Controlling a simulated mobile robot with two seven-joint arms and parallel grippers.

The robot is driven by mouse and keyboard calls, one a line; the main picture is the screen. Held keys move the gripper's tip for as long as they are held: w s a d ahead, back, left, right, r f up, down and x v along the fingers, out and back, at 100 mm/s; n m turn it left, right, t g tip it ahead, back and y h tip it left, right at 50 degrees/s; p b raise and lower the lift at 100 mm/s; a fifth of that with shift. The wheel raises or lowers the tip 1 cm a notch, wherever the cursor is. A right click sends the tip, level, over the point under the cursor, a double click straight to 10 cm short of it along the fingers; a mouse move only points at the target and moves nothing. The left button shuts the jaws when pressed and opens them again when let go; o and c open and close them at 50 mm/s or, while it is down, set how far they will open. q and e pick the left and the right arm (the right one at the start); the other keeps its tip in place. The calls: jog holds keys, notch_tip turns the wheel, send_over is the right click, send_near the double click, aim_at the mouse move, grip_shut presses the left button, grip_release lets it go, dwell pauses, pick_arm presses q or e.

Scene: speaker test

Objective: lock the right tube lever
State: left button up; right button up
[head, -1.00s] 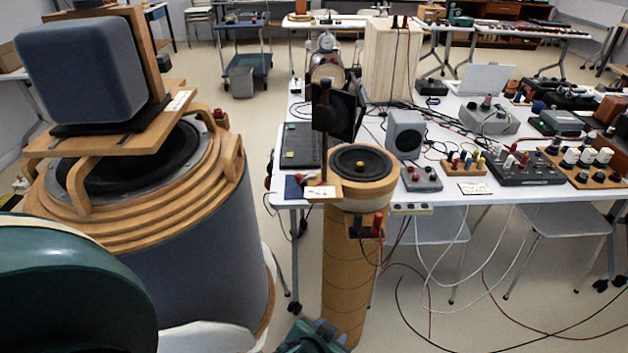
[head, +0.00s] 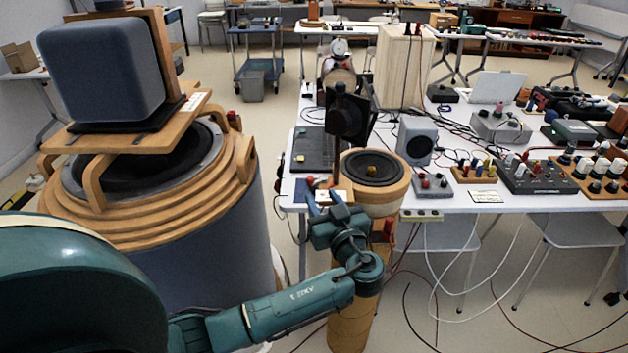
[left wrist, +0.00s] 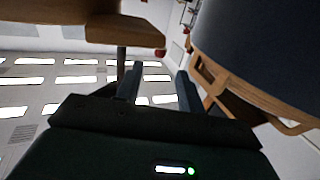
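The right tube (head: 352,325) is a slim tan cardboard column topped by a wooden ring and a round black speaker (head: 372,168). A dark upright panel (head: 347,118) stands at its back left, with a small white card below it. I cannot make out the lever clearly; my left gripper covers part of that area. My left gripper (head: 325,193) is at the tube top's left front side, fingers up. In the left wrist view its two fingers (left wrist: 160,78) are apart with nothing between them. A wooden part (left wrist: 125,32) and a red knob (left wrist: 160,53) show beyond. My right gripper is not in view.
A wide grey tube (head: 215,230) with stacked wooden rings stands at left, bearing a blue-grey box speaker (head: 103,68). A white table (head: 540,200) with a small grey speaker (head: 414,140), control boxes and cables lies behind and right. Cables trail on the floor at right.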

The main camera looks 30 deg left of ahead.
aim_at(312, 182)
pick_arm(q)
jog(key=p+x, duration=0.1)
jog(key=x, duration=0.5)
grip_shut()
dwell(0.3)
